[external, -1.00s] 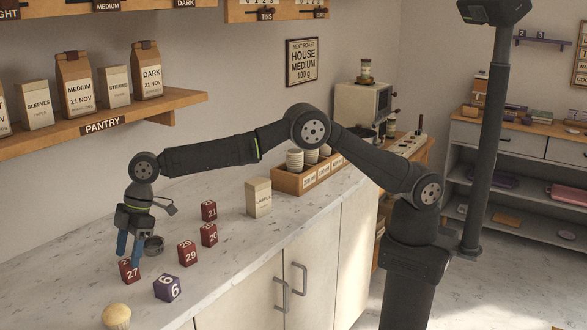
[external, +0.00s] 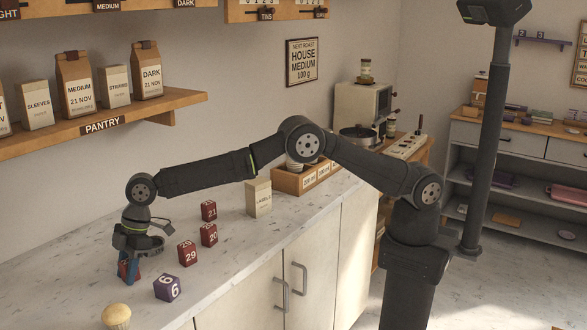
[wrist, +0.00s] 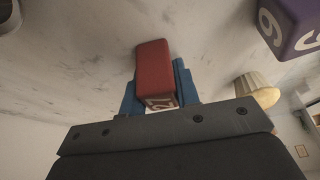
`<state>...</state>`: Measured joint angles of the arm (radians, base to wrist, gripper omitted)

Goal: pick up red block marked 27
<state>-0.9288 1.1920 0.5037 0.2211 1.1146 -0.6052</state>
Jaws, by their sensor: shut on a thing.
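The red block marked 27 (external: 124,270) stands on the pale marble counter at the left, mostly hidden behind my fingers in the external view. In the wrist view the red block (wrist: 153,68) sits between my two blue fingers, with part of its white number showing at the lower end. My gripper (external: 129,272) points down from above and is shut on this block. In the wrist view my gripper (wrist: 155,88) has a finger on either side of it. I cannot tell any gap between block and counter.
A purple block marked 6 (external: 167,288) is close on the right, and a muffin (external: 117,316) is in front. Red blocks marked 29 (external: 187,253), 20 (external: 209,234) and 21 (external: 209,211) stand farther right. The PANTRY shelf (external: 180,99) hangs on the wall behind.

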